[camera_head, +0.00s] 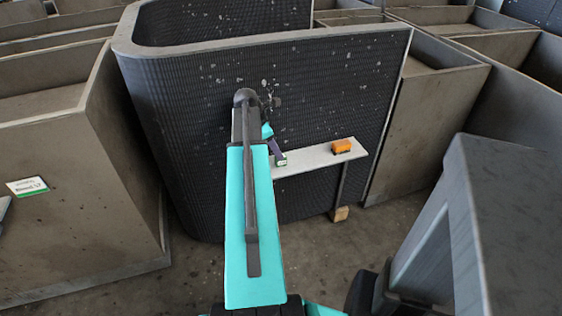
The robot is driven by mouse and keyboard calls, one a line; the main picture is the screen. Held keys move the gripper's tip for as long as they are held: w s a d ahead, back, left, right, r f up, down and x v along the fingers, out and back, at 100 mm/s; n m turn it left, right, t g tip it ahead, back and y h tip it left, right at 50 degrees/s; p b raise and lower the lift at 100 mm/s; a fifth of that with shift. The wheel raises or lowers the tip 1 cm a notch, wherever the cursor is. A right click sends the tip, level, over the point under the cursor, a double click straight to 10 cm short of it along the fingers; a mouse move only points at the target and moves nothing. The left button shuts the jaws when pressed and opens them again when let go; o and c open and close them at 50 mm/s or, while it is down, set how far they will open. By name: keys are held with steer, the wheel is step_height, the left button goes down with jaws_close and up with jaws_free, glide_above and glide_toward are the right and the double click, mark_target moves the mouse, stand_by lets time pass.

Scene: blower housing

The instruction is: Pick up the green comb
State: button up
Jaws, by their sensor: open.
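I cannot make out a green comb for certain. A small dark purple item with a green and pale end (280,157) shows at the left end of a narrow light shelf (312,158); my arm partly covers that area, and the item is too small to identify. My teal arm rises through the middle of the view, and a small teal part of it shows just above this item. My gripper cannot be made out; the arm seems to hide it.
An orange item (342,146) sits on the shelf's right part. A dark ribbed wall (330,90) with a curved left side stands behind the shelf. A brown bin (80,190) is at left, a grey block (505,220) at right. Floor shows under the shelf.

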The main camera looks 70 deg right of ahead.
steer(key=shift+s+d+f, duration=0.15)
steer(key=shift+f, duration=0.35)
steer(key=shift+f, duration=0.1)
steer(key=shift+x, duration=2.55)
steer(key=shift+d, duration=0.1)
steer(key=shift+c, duration=0.4)
jaws_close()
